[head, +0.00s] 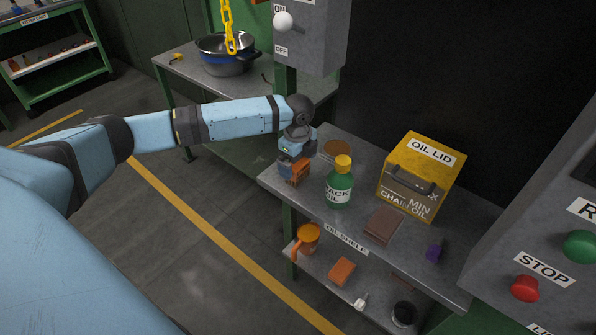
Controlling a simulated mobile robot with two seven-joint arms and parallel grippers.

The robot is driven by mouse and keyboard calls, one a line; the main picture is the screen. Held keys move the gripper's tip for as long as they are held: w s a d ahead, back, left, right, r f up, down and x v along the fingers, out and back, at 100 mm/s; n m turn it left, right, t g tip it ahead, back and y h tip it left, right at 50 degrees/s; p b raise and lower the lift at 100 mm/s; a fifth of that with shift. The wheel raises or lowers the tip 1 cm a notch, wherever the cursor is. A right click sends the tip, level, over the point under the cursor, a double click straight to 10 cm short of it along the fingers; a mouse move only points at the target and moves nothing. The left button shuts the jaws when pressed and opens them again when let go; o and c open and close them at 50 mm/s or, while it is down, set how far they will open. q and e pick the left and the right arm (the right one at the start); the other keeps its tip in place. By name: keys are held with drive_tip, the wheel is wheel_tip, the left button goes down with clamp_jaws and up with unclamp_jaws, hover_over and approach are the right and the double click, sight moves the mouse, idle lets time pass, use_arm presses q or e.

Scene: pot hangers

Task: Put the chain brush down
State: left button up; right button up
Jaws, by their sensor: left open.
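My left arm reaches in from the left, and my left gripper (293,160) is over the near left end of the grey shelf top (270,176). The gripper is open. A small orange-brown block (299,172), which looks like the chain brush, is right at the fingertips at the shelf's left edge. The gripper partly covers it, and I cannot tell whether the fingers touch it. My right gripper is not in view.
A green bottle with a yellow cap (340,184) stands just right of the gripper. A yellow oil box (421,177), a brown block (382,225) and a purple item (435,252) are further right. A lower shelf (325,264) holds several items.

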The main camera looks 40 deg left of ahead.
use_arm(q)
drive_tip(key=shift+a+r, duration=0.2)
drive_tip(key=shift+r, duration=2)
